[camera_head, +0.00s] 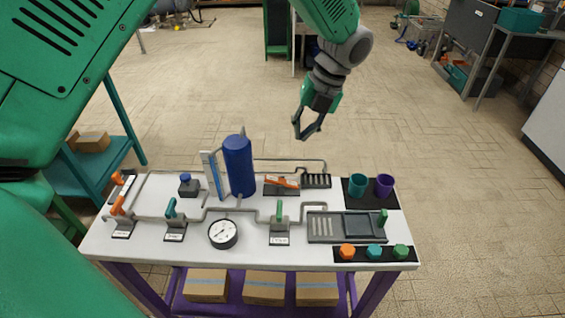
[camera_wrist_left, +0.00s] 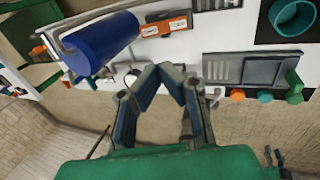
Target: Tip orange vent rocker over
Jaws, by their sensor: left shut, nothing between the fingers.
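The orange vent rocker (camera_head: 282,182) sits on a dark base at the back of the white bench panel, right of the blue cylinder. I cannot tell surely which of its ends is pressed down. It also shows in the left wrist view (camera_wrist_left: 165,28), with white labels on its face. My left gripper (camera_head: 301,135) is in the air above and behind the rocker, apart from it. Its fingers are shut with nothing held; they also show in the left wrist view (camera_wrist_left: 172,70).
The blue cylinder (camera_head: 239,167) stands upright close left of the rocker. A dark ribbed block (camera_head: 316,181) is just right of it. Thin grey pipes run around them. Teal (camera_head: 359,186) and purple (camera_head: 384,186) cups stand at the right. A green-handled valve (camera_head: 279,215) is in front.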

